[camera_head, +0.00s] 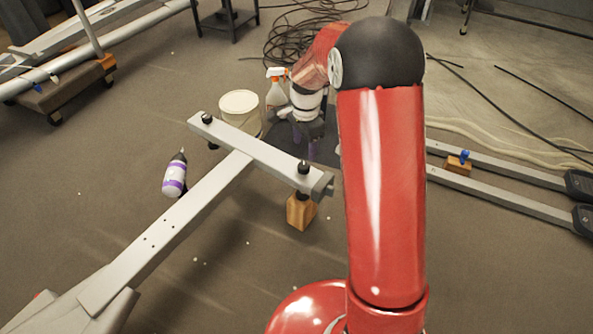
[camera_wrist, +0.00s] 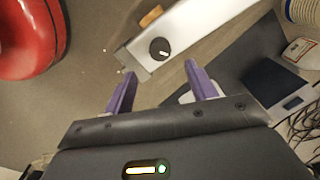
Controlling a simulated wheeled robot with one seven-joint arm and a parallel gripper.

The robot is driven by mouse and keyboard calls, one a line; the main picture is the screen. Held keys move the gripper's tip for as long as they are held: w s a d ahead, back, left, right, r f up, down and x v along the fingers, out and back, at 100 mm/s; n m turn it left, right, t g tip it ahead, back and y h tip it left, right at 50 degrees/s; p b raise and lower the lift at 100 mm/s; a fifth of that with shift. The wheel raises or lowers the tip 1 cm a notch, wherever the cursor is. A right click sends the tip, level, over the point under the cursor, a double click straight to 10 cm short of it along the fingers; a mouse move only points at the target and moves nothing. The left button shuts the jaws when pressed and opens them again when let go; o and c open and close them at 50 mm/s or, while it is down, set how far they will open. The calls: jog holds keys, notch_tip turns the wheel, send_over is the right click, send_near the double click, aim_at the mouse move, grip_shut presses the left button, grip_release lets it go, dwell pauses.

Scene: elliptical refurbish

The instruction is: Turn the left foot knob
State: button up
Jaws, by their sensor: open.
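A pale grey T-shaped frame (camera_head: 165,215) has a crossbar with two black foot knobs. One knob (camera_head: 303,167) stands near the crossbar's right end, above a wooden block (camera_head: 300,211). The other knob (camera_head: 207,118) is at the far left end. In the wrist view a round black knob with a white mark (camera_wrist: 159,47) sits near the bar's end, just beyond the fingertips. My gripper (camera_wrist: 160,72) has two purple fingers, open and empty, apart from the knob. In the head view my gripper (camera_head: 311,140) is behind the crossbar, partly hidden by my arm.
A purple-and-white bottle (camera_head: 175,175) is left of the frame. Grey rails (camera_head: 510,180) lie at right. Coiled cables (camera_head: 298,40) lie at the back.

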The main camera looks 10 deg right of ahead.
aim_at(304, 164)
notch_tip(304, 164, down, 8)
jog(key=shift+f+b, duration=0.1)
jog(key=shift+b, duration=0.65)
jog(key=c, duration=1)
jog(key=shift+n, duration=0.4)
